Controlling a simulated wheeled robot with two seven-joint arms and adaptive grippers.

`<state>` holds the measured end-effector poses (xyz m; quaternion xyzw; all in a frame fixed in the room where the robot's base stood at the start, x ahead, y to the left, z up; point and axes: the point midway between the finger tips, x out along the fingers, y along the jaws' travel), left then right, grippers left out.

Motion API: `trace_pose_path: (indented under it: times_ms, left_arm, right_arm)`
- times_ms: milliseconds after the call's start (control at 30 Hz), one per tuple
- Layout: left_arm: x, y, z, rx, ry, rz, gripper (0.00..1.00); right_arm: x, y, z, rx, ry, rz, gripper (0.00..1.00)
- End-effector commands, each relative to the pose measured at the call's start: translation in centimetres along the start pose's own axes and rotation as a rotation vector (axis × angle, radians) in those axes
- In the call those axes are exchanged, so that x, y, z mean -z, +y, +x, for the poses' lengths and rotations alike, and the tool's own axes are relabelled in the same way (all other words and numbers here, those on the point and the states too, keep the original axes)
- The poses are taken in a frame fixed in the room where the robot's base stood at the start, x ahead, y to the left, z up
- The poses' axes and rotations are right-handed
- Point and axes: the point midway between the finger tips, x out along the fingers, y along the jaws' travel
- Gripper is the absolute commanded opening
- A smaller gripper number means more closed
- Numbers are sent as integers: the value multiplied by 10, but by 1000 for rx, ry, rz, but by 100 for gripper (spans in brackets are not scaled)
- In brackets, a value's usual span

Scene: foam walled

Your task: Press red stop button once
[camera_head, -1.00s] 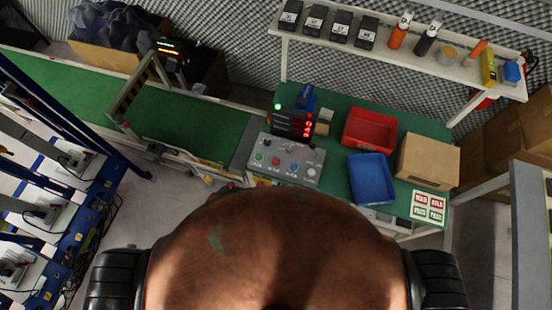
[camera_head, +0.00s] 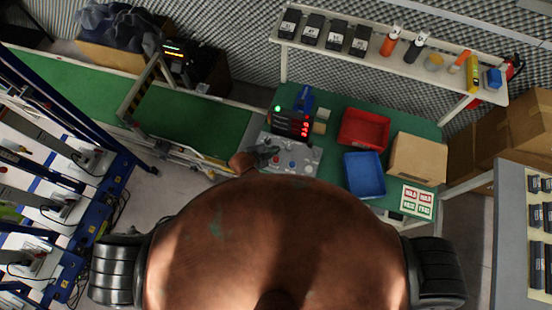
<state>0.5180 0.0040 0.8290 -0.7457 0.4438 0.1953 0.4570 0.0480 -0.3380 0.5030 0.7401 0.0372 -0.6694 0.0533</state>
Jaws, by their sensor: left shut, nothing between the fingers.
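The grey control panel (camera_head: 312,158) stands at the left end of the green-topped table, with a row of coloured buttons along its near side. The red button (camera_head: 275,160) shows small in that row, left of a blue button (camera_head: 291,164). My left gripper (camera_head: 268,153) is shut and empty over the left part of the panel, close to the red button. It hides the green button's place. Whether the gripper touches the panel cannot be told. My right gripper is not in view.
A display with red digits (camera_head: 304,128) stands behind the panel. A red bin (camera_head: 346,144), a blue bin (camera_head: 351,180) and a cardboard box (camera_head: 418,160) are to the right. A conveyor (camera_head: 195,125) lies left. My own body fills the lower middle.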

Motion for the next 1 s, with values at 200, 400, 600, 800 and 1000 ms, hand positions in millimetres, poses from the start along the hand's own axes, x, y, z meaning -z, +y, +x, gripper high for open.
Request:
trace_pose_path:
  times_ms: [200,400,600,800,1000]
  left_arm:
    - [-2,2,3,1,0,-2,0]
    - [-10,10,14,1,0,-4,0]
    - [-24,24,33,0,0,-5,0]
    - [-37,38,51,-1,-1,-3,0]
    - [-44,44,61,1,-1,-2,0]
  right_arm:
    - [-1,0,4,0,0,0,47]
    - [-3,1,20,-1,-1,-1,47]
    - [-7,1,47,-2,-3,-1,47]
    - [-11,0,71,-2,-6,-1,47]
    - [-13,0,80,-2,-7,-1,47]
